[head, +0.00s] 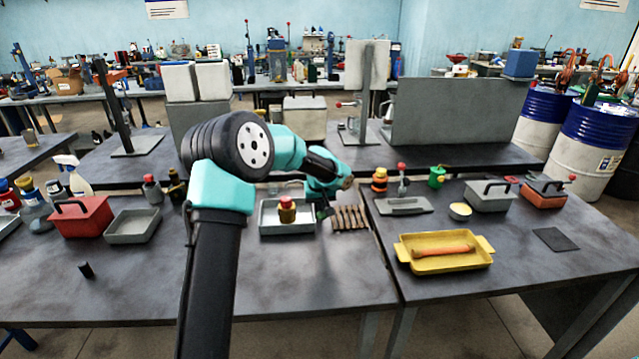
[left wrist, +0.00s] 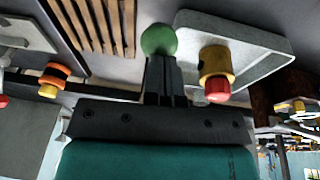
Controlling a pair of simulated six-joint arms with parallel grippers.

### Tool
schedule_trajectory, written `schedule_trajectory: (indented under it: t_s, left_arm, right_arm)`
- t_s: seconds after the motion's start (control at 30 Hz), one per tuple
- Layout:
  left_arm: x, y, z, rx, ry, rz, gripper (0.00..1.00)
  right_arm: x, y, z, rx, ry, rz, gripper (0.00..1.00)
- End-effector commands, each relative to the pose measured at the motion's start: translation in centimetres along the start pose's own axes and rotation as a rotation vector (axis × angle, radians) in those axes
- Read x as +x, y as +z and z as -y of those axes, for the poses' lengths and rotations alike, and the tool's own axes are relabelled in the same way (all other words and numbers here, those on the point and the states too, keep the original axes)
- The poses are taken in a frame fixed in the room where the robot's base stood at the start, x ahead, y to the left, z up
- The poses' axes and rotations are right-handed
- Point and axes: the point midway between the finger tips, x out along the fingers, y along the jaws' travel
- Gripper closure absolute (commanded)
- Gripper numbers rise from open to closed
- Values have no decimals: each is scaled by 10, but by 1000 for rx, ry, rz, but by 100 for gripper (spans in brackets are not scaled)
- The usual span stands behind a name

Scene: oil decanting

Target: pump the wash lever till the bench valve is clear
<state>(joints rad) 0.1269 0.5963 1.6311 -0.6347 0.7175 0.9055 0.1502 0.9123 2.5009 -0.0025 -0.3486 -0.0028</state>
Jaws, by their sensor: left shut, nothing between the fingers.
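A squat brass-yellow valve with a red cap (head: 287,206) stands in a shallow grey tray (head: 262,222); it also shows in the left wrist view (left wrist: 214,68), where its body looks brownish in patches. My left gripper (head: 322,211) is just right of the tray, pointing down, shut and empty. In the left wrist view a green ball knob (left wrist: 158,40), likely the wash lever's, lies right at the shut fingertips (left wrist: 160,60); I cannot tell whether they touch. The lever's shaft is hidden. My right gripper is out of view.
A slatted wooden rack (head: 350,219) lies right of the gripper. A yellow tray with an orange-handled tool (head: 444,262), a grey lidded plate (head: 403,206) and an orange-black pot (head: 379,180) stand farther right. A red toolbox (head: 82,217) is at left. The front bench is mostly clear.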

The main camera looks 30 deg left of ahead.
Motion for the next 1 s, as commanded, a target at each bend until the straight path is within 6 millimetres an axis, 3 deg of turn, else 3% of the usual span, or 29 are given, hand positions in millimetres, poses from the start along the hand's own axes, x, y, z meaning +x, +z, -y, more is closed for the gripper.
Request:
schedule_trajectory:
  t_s: [0.17, 0.37, 0.5, 0.8, 1.0]
  left_arm:
    - [-1, -1, 1, -1, -1, 1, 100]
    - [-16, -13, 6, -6, 0, -3, 100]
    - [-35, -28, 13, -12, -1, -4, 100]
    - [-93, -14, 11, -8, 0, -3, 100]
    - [-121, -8, 11, -7, -2, -1, 100]
  right_arm:
    - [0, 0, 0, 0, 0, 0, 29]
    - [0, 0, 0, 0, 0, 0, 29]
    - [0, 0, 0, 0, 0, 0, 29]
    - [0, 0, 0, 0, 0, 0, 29]
    - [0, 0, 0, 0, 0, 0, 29]
